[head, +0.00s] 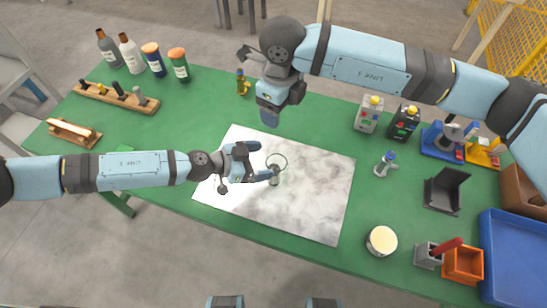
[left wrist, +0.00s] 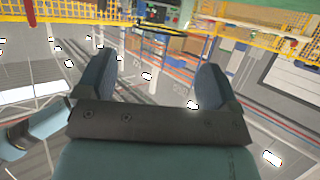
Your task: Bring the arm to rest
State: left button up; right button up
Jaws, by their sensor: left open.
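My left arm reaches in from the left over the pale marbled mat (head: 305,205).
The green table (head: 205,100) carries bottles (head: 131,54), a wooden rack (head: 115,99) and a wooden block (head: 74,132) at left. At right are small devices (head: 368,115), a dark holder (head: 446,191), a round tin (head: 381,241), an orange box (head: 463,265) and a blue tray (head: 515,260).

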pick_arm(q)
jog(key=v, duration=0.6)
jog(key=shift+a, duration=0.3)
jog(key=shift+s, duration=0.1)
